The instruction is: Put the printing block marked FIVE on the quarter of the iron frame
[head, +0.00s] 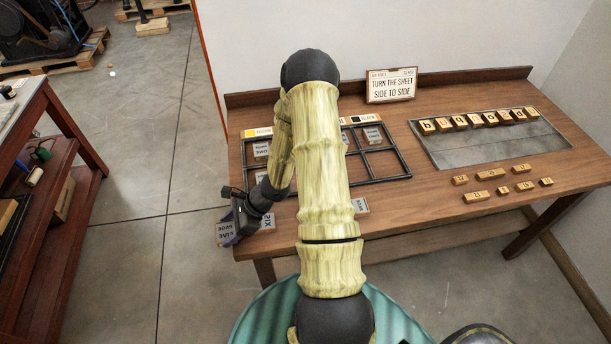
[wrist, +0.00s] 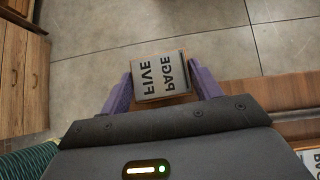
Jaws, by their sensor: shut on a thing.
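My gripper (head: 232,218) is shut on the printing block marked FIVE (head: 226,234). In the wrist view the purple fingers (wrist: 160,84) hold the block (wrist: 160,78) by its sides, and its grey face reads FIVE and PAGE in mirrored letters. The block is off the left front corner of the table, with floor behind it in the head view. The black iron frame (head: 383,181) lies on the table, split by bars, its middle hidden by my arm. A block (head: 261,150) sits in its far left part, and another (head: 373,136) in its far right part. The near right part looks empty.
A block marked SIX (head: 267,221) lies near the table's left front edge, close to my gripper. Another block (head: 360,206) lies before the frame. A metal tray (head: 470,151) with letter blocks and several small wooden pieces (head: 490,174) are at right. A sign (head: 391,86) stands behind.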

